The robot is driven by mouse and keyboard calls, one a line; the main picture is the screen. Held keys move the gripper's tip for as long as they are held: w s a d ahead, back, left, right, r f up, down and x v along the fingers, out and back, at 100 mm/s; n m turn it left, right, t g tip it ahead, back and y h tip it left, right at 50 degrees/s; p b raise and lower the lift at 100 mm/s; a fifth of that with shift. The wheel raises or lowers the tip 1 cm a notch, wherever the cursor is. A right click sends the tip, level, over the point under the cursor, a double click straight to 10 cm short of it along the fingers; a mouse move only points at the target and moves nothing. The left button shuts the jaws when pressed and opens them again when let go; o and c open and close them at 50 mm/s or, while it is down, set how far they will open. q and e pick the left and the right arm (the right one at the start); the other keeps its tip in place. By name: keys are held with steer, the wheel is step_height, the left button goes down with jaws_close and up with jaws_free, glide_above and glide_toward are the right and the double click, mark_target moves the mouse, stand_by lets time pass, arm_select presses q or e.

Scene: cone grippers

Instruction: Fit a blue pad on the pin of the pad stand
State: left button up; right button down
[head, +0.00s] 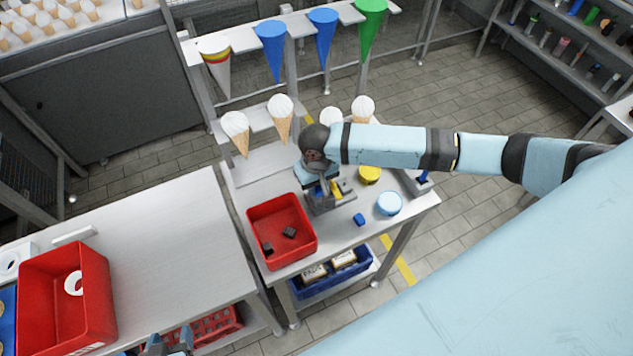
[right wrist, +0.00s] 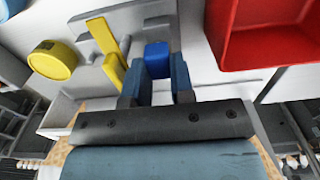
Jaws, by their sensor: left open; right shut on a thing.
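My right gripper (head: 322,190) is shut on a blue pad (right wrist: 157,54), which shows between its two fingers in the right wrist view. It is low at the grey pad stand (head: 325,207), which has yellow parts (right wrist: 105,42) beside the pad. I cannot make out the pin, nor whether the held pad touches it. Another blue pad (head: 359,219) lies loose on the small table in front of the stand. My left gripper (head: 168,347) is open at the bottom edge of the head view, partly cut off, away from the stand.
A red bin (head: 258,212) with dark pieces stands left of the stand; it also shows in the right wrist view (right wrist: 262,48). A yellow round container (head: 370,174) and a light-blue one (head: 389,204) stand to the right. Cones hang behind. The left table (head: 160,235) is largely clear.

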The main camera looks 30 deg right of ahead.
steer(key=shift+f, duration=0.95)
stand_by(0.9)
steer(key=c, duration=0.9)
jaws_free()
steer(key=shift+a, duration=0.1)
steer(key=shift+o, duration=0.5)
steer(key=shift+w+d, duration=0.1)
steer(key=shift+d, duration=0.1)
steer(key=shift+c, duration=0.6)
